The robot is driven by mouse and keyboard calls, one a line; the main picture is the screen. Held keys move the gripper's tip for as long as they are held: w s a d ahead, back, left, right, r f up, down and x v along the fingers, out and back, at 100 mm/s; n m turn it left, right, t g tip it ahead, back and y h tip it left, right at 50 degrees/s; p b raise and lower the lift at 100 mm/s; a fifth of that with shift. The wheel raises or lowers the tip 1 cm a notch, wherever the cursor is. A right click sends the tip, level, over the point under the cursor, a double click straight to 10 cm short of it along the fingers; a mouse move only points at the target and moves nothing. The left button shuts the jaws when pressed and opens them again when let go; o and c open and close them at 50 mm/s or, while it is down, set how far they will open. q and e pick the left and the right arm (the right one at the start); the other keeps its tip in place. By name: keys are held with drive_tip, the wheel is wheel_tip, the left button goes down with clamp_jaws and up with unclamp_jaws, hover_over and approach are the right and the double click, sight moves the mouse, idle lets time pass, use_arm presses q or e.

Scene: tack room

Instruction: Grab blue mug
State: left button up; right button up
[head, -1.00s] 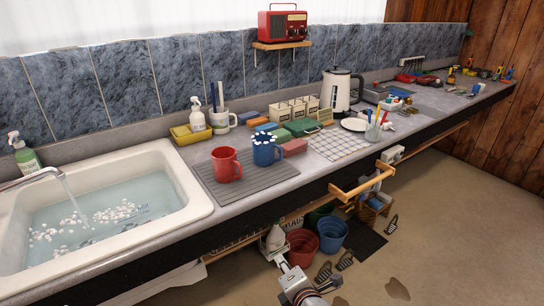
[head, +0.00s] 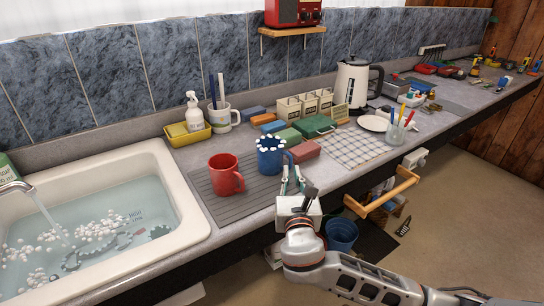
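The blue mug (head: 269,162) stands upright on the grey ribbed mat (head: 232,208). White blobs ring its rim, and its handle points right. The red mug (head: 222,176) stands to its left on the same mat. My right gripper (head: 293,172) is just in front and right of the blue mug, near its handle. Its two fingers are apart and point toward the handle; I see nothing held between them. Whether a fingertip touches the handle is hard to tell. My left gripper is not in view.
A sink (head: 180,205) with running water lies left. Behind the mugs are a yellow tray (head: 188,137), a white mug (head: 223,118) and a green box (head: 315,126). A brick-red block (head: 304,149) sits close right of the blue mug. A wooden rail (head: 390,192) juts from the counter front.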

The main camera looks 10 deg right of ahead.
sight(291, 163)
drive_tip(key=shift+w+d, duration=0.1)
drive_tip(key=shift+w, duration=0.35)
drive_tip(key=w, duration=0.2)
drive_tip(key=w+d, duration=0.1)
drive_tip(key=w, duration=0.1)
drive_tip(key=shift+w+f, duration=0.15)
drive_tip(key=shift+w+d, duration=0.1)
drive_tip(key=shift+w, duration=0.25)
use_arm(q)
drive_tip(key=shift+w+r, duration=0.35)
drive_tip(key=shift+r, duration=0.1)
use_arm(e)
drive_tip(key=shift+c, duration=0.4)
clamp_jaws()
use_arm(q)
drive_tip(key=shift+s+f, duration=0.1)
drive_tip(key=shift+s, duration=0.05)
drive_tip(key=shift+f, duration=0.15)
